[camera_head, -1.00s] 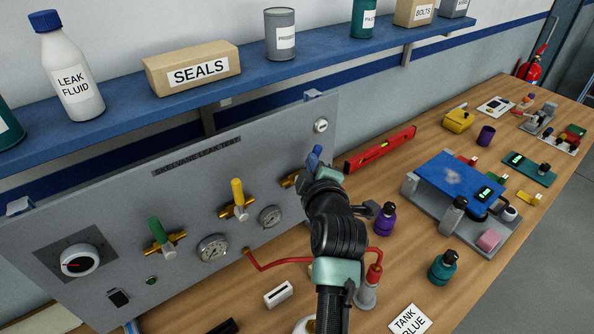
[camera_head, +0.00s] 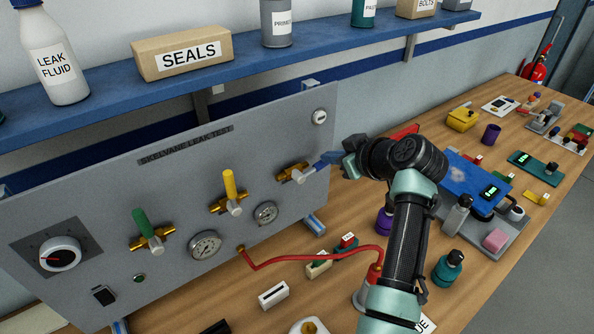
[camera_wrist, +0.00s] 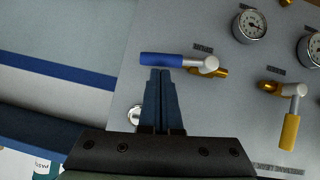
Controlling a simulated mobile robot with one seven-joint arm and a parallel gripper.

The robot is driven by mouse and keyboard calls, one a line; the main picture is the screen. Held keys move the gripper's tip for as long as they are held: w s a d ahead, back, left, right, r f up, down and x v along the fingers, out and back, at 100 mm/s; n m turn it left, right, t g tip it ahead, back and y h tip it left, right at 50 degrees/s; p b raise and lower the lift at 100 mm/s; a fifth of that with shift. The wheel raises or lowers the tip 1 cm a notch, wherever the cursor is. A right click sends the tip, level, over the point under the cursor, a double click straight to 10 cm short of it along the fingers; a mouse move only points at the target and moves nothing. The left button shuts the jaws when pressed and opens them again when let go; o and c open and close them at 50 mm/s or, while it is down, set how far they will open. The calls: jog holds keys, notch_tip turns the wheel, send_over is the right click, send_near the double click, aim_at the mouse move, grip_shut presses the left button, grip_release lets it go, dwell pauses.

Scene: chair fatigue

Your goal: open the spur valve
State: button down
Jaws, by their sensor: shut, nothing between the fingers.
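A grey test panel carries three lever valves with green, yellow and blue handles. The valve labels are too small to read, so I cannot confirm which is the spur valve. The blue-handled valve (camera_head: 292,173) has its handle pointing right, roughly along its brass body. In the wrist view the blue handle (camera_wrist: 162,59) lies sideways from its silver hub. My gripper (camera_head: 342,158) is at the handle's right end, and its shut fingers (camera_wrist: 160,72) end right at the handle's edge, empty. Contact cannot be told for sure. The yellow handle (camera_head: 229,184) and green handle (camera_head: 142,222) point up.
A blue shelf (camera_head: 230,85) with bottles and boxes runs above the panel (camera_head: 90,200). A red hose (camera_head: 310,256) runs from the panel across the wooden bench below my arm. A blue-topped fixture (camera_head: 460,175) and bottles stand at right.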

jog(key=shift+w+d+f+m+b, duration=0.2)
jog(key=shift+d+f+m+b, duration=0.1)
jog(key=shift+f+b, duration=0.35)
dwell(0.3)
